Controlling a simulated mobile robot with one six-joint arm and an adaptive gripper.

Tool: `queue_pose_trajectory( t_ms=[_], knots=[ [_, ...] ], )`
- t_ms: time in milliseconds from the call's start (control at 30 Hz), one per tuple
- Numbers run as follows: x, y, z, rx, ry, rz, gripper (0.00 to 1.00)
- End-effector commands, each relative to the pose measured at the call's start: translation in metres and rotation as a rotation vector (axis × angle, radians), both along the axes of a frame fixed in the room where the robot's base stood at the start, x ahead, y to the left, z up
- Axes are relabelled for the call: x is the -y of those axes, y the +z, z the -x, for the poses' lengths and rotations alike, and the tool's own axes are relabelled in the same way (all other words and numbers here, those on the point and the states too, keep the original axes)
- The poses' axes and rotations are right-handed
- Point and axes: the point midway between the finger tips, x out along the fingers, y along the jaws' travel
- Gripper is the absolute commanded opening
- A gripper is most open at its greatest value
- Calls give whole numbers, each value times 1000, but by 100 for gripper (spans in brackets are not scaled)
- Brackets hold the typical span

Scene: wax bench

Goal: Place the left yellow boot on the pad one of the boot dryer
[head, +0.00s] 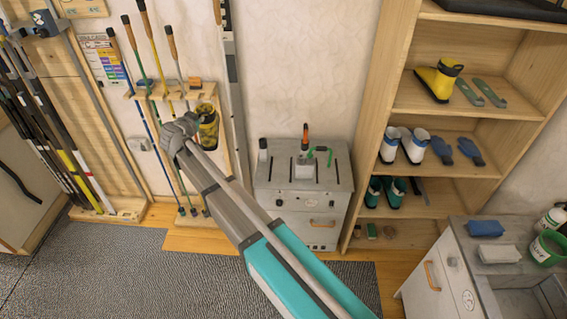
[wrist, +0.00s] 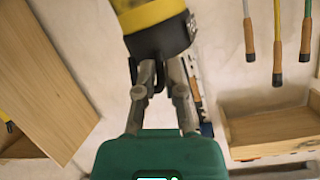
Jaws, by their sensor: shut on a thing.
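A yellow boot with a dark cuff (head: 208,127) is held up in front of the left wall; in the wrist view the same boot (wrist: 150,17) shows at the top centre, partly cut off. My gripper (head: 194,132) is shut on it; in the wrist view the fingers meet the dark cuff. Another yellow boot (head: 437,79) stands on an upper shelf at the right. A grey slotted cabinet (head: 315,173), likely the boot dryer, stands low in the middle, right of the held boot. I cannot make out pad numbers.
An orange-handled tool (head: 305,138) and a green item (head: 320,152) stand on the cabinet top. Poles and a wooden rack (head: 160,91) are close behind my gripper. The wooden shelf (head: 459,125) holds white and teal boots. A sink unit (head: 440,275) is lower right.

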Motion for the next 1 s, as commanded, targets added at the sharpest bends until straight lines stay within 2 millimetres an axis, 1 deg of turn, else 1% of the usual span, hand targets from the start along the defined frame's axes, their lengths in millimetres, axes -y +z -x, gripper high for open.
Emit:
queue_pose_trajectory(
  t_ms=[467,633,767,1000],
  knots=[
    [5,0,-4,2,-7,1,0],
    [9,-4,-4,2,-12,0,0],
    [16,-13,-5,3,-21,1,0],
    [41,-40,-8,7,-54,1,0]
  ],
)
